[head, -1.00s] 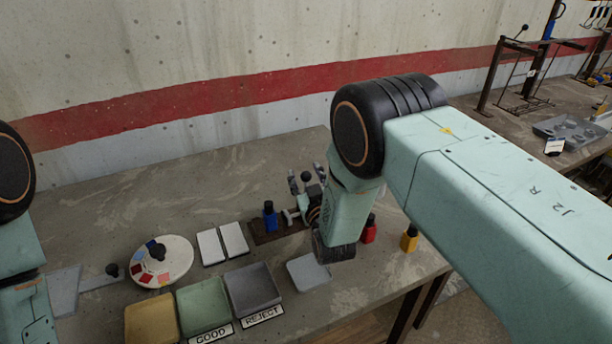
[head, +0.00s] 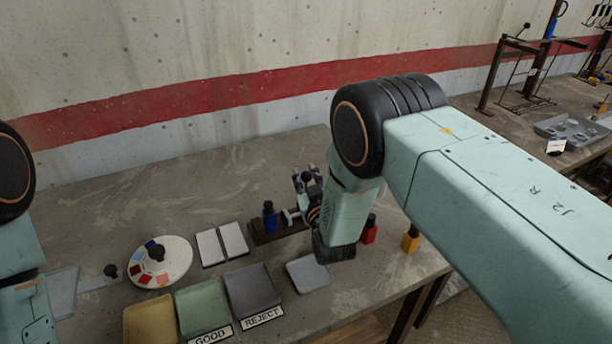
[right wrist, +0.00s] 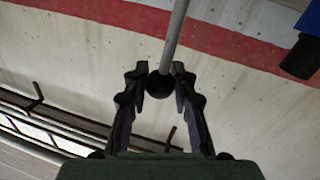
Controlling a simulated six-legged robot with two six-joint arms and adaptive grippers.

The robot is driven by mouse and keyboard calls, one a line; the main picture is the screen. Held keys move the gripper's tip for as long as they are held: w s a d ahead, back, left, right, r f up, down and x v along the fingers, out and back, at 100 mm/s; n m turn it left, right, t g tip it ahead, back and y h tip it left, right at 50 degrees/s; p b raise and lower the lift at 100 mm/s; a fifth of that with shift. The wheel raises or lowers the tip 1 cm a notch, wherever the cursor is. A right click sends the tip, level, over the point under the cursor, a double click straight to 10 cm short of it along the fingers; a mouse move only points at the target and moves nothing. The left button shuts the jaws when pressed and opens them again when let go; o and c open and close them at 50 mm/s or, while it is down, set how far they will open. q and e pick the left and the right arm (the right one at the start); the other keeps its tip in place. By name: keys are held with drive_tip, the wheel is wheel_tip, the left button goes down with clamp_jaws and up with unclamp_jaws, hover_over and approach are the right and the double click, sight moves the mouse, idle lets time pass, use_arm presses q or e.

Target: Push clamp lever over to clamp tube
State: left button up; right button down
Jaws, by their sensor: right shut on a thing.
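The clamp lever shows in the right wrist view as a grey rod (right wrist: 176,35) ending in a black ball knob (right wrist: 159,85). My right gripper (right wrist: 160,76) has its two dark fingers shut on this knob. In the head view my right gripper (head: 307,180) is above the clamp fixture, which has a dark base (head: 262,237) on the table. The black knob shows between the fingertips there. A blue bottle-like piece with a dark cap (head: 270,216) stands by the fixture. My right forearm hides part of the clamp, and I cannot make out the tube. My left gripper is out of view.
A round palette (head: 176,250), two white cards (head: 210,247), a green tray (head: 203,304) and a grey tray (head: 252,290) lie left and in front. The back of the table is clear.

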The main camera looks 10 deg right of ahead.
drive_tip(key=w+d+f+m+g+b, duration=0.1)
drive_tip(key=d+m+b, duration=0.1)
drive_tip(key=d+m, duration=0.3)
drive_tip(key=shift+d+f+m+y, duration=0.3)
drive_tip(key=shift+d+f+m, duration=0.1)
drive_tip(key=shift+m, duration=0.4)
drive_tip(key=shift+w, duration=0.1)
idle(0.3)
drive_tip(key=c, duration=1.4)
unclamp_jaws()
drive_tip(key=shift+c, duration=0.2)
drive_tip(key=o, duration=0.4)
drive_tip(key=shift+s+r, duration=0.1)
drive_tip(key=shift+s, duration=0.1)
drive_tip(key=shift+c, duration=0.2)
drive_tip(key=shift+w, duration=0.15)
drive_tip(key=s+r, duration=0.1)
drive_tip(key=s, duration=1.1)
drive_tip(key=shift+d, duration=0.15)
